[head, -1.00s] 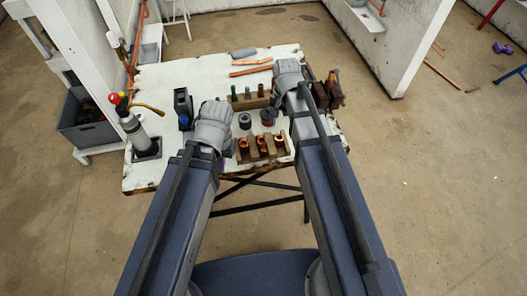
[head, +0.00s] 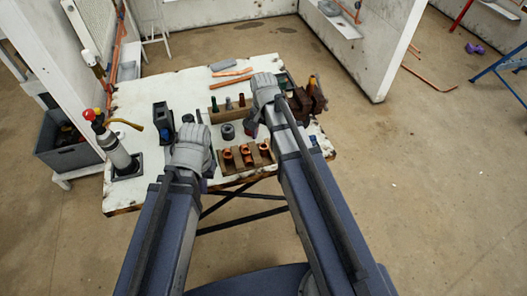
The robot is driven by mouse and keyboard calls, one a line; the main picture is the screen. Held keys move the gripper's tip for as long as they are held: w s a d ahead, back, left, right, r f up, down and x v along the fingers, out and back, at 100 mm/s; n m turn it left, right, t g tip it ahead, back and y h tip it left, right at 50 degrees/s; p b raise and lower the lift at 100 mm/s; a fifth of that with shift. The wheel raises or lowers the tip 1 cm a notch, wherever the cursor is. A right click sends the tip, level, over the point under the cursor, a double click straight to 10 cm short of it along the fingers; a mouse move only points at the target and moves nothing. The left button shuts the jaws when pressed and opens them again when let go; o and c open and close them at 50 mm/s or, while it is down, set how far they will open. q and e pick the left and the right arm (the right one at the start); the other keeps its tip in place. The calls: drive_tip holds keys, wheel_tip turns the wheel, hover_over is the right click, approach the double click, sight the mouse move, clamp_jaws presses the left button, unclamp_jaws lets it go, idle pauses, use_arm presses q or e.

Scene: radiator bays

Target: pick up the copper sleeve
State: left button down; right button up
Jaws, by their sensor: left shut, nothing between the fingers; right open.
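Three copper-coloured pieces (head: 246,156) stand in a wooden rack (head: 238,168) at the table's front edge. I cannot tell which of them, if any, is the copper sleeve. Another orange-copper upright piece (head: 312,83) shows by a dark brown block at the table's right. My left gripper (head: 192,152) is just left of the front rack, shut and empty; its fingertips are mostly hidden by its own body. My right gripper (head: 265,92) is above the table behind the front rack, beside the rear rack. It is open, its fingers largely hidden.
A rear wooden rack (head: 230,114) holds several small upright tools. A dark tin (head: 227,131) stands between the racks. A grey cylinder with a red top (head: 110,143) and a dark blue-black device (head: 163,120) stand at left. Copper pipes (head: 230,83) lie at the back.

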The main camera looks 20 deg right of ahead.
sight(263, 145)
wheel_tip(263, 145, down, 5)
drive_tip(key=b, duration=0.4)
drive_tip(key=shift+w+r, duration=0.1)
drive_tip(key=shift+r, duration=0.1)
clamp_jaws()
